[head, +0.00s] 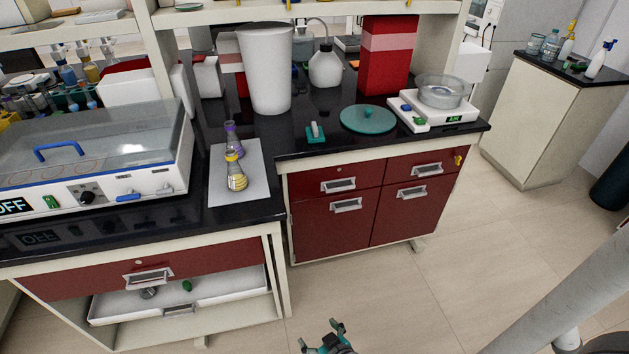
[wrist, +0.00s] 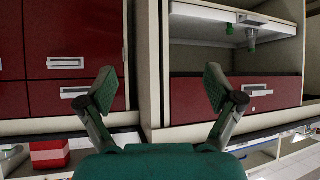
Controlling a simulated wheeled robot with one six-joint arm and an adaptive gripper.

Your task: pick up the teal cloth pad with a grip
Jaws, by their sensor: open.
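The teal pad (head: 316,136) is small and lies on the black bench top, with a pale upright grip (head: 315,128) on it. It sits near the front edge, left of a round teal disc (head: 368,119) with a small knob. My gripper (head: 320,335) is low in front of the bench, over the floor and well away from the pad. In the wrist view my gripper (wrist: 160,88) is open, with nothing between its fingers. The pad does not show in the wrist view.
A tall white bin (head: 265,70) stands behind the pad. Two flasks (head: 235,172) stand on a grey mat to its left. A scale (head: 445,118) with a glass dish is at right. Red drawers (head: 340,215) face me, and an open tray (head: 180,292) is lower left.

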